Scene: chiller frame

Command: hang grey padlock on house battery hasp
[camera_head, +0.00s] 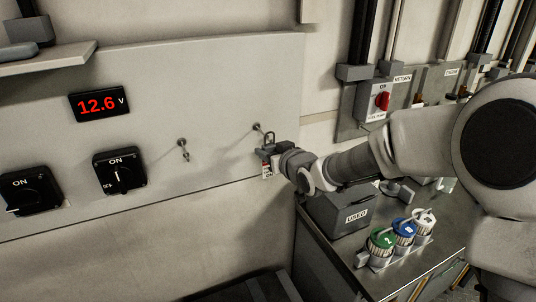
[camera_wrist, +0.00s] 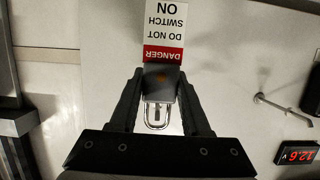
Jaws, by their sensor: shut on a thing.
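My gripper (camera_head: 272,152) is shut on the grey padlock (camera_wrist: 160,84), at the right part of the pale panel. The padlock's bright shackle (camera_wrist: 157,116) points up in the head view (camera_head: 270,137) and looks closed in the wrist view. A red and white danger tag (camera_wrist: 166,28) hangs below the body and also shows in the head view (camera_head: 267,171). One metal peg (camera_head: 257,127) is close above the shackle; I cannot tell whether they touch. A second metal peg (camera_head: 183,148) is further left, empty, and also shows in the wrist view (camera_wrist: 268,100).
Two black rotary switches (camera_head: 120,171) (camera_head: 30,191) and a red 12.6 V display (camera_head: 98,103) are on the panel. A red switch (camera_head: 382,101) is behind.

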